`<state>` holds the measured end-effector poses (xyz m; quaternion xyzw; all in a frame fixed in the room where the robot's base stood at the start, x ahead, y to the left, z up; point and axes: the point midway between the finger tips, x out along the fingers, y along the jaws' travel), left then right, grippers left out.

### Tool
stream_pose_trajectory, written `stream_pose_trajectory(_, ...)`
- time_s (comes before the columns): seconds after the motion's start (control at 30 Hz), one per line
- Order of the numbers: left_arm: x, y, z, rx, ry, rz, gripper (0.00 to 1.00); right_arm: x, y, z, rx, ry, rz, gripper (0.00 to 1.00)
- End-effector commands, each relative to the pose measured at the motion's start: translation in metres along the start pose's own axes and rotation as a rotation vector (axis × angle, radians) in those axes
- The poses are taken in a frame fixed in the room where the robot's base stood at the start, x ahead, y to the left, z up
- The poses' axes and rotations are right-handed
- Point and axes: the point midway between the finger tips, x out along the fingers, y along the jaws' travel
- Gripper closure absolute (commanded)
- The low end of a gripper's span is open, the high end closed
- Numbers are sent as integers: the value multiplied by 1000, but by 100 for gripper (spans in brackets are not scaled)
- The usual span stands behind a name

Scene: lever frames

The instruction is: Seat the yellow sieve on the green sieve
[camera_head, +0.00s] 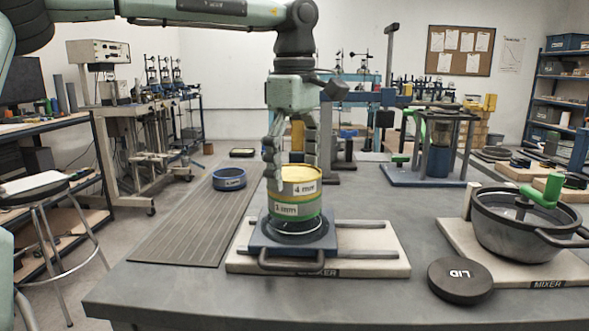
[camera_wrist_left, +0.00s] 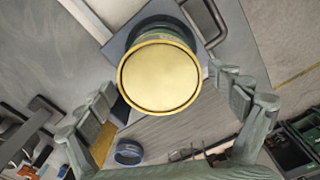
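The yellow sieve (camera_head: 303,175), labelled "4 mm", sits upright on top of the green sieve (camera_head: 309,215), labelled "1 mm". Their rims look lined up, with no gap visible between them. The stack stands on the dark shaker base (camera_head: 263,243). My left gripper (camera_head: 291,166) points down over the stack, its fingers either side of the yellow sieve. In the left wrist view its fingers are spread wide, with room beside the yellow sieve (camera_wrist_left: 159,77). It is open and empty. The green sieve is mostly hidden below the yellow one there. My right gripper is not visible.
A blue sieve (camera_head: 229,178) stands on the grooved mat (camera_head: 190,225) to the left. A mixer pot (camera_head: 510,232) with a green handle and a black lid (camera_head: 461,281) are at the right. The table behind the stack is partly clear.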

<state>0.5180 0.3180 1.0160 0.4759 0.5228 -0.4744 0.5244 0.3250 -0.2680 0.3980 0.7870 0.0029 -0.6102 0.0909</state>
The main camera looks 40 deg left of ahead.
Motion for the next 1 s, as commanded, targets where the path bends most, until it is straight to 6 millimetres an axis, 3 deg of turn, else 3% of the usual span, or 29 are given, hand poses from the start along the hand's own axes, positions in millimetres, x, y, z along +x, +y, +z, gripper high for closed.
stream_pose_trajectory(0.33,0,0,0,0,0,-1,0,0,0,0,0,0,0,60)
stream_pose_trajectory(0.47,-9,0,0,-2,1,1,0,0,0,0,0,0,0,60)
stream_pose_trajectory(0.8,-78,0,0,-2,0,4,0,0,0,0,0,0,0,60)
stream_pose_trajectory(1.0,-109,0,0,-1,1,1,0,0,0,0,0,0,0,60)
